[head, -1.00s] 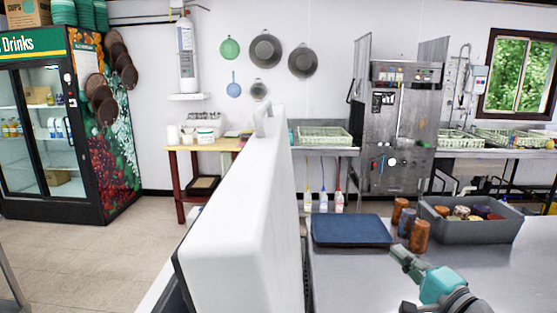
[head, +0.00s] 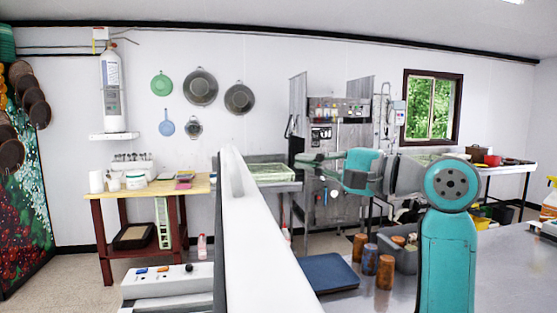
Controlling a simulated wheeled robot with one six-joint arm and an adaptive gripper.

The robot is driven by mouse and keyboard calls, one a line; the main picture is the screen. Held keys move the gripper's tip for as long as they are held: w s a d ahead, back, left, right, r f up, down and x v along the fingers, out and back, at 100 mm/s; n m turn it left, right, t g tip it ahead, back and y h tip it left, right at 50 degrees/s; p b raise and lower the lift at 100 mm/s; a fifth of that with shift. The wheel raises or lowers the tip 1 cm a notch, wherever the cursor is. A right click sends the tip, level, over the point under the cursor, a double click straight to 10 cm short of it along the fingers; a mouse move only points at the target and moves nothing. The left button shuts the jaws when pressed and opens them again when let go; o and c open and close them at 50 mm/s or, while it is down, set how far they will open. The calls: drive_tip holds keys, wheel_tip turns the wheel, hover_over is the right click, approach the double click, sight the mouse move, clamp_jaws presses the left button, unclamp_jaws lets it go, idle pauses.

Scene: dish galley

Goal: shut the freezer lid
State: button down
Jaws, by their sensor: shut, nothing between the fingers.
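The white freezer lid (head: 258,245) stands upright, seen nearly edge-on, in the lower middle of the head view. Its handle (head: 236,172) is at the far end of the top edge, and a dark rim runs along its left side. The freezer opening is hidden from this angle. My gripper (head: 305,170) is to the right of the lid, raised, with its fingers pointing left towards it. The fingers are shut and empty. A gap shows between the fingertips and the lid in the picture, but the depth between them is hard to tell.
A steel counter (head: 490,265) to the right holds a blue tray (head: 328,272), brown cups (head: 385,272) and a grey bin (head: 405,258).

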sight(248, 174)
drive_tip(key=shift+s+a+x, duration=0.25)
drive_tip(key=shift+s+x, duration=0.15)
drive_tip(key=shift+x, duration=1.55)
drive_tip(key=shift+s+a+x, duration=0.2)
drive_tip(key=shift+s+x, duration=0.25)
drive_tip(key=shift+x, duration=1.5)
drive_tip(key=shift+s+a+x, duration=0.25)
drive_tip(key=shift+s+x, duration=0.15)
drive_tip(key=shift+x, duration=1.55)
drive_tip(key=shift+a, duration=0.15)
